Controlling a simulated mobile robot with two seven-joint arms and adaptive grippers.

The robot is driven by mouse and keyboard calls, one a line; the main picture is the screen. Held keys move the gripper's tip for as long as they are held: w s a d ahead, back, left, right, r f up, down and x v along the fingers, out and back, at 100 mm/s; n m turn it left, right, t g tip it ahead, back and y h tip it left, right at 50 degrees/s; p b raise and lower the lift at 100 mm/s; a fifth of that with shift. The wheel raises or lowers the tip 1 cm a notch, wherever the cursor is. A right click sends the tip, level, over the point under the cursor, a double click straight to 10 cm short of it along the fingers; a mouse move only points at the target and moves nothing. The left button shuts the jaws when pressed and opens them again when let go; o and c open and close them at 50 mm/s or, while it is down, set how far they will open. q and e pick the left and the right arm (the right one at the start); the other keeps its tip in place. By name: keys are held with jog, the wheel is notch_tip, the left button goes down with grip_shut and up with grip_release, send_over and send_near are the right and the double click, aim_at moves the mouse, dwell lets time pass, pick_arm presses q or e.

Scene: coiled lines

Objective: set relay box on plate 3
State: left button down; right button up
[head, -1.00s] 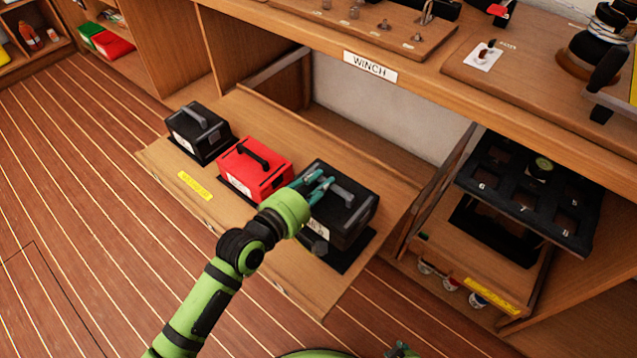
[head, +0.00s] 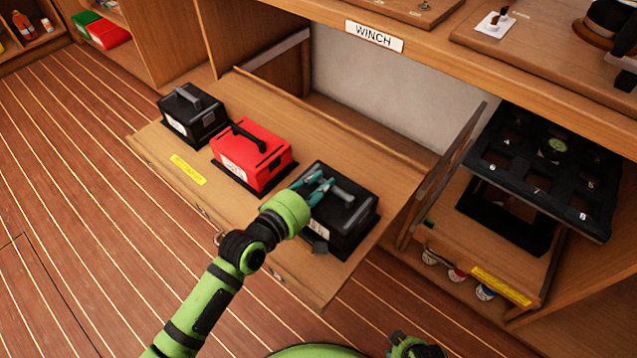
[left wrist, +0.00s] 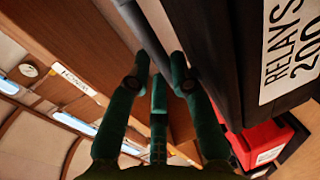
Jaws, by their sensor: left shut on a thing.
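The relay box (head: 340,208) is the black box with a grey handle at the right end of the pulled-out wooden shelf. Its white label, reading "RELAYS 200", faces the left wrist view (left wrist: 292,52). My left gripper (head: 318,187) is shut on its handle (left wrist: 148,35). The box is upright, over or on a dark plate (head: 372,228) mostly hidden beneath it; I cannot tell whether a small gap is left. No plate number is readable. My right gripper (head: 415,346) shows only partly at the bottom edge, its jaws unclear.
A red box (head: 252,158) and another black box (head: 192,115) stand in line to the left on the shelf (head: 232,88). A black numbered panel (head: 545,165) tilts over an open drawer at right. The WINCH counter edge (head: 374,36) overhangs behind.

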pick_arm(q)
jog(key=shift+f, duration=0.5)
jog(key=c, duration=1)
grip_release()
jog(key=shift+s+f, duration=0.1)
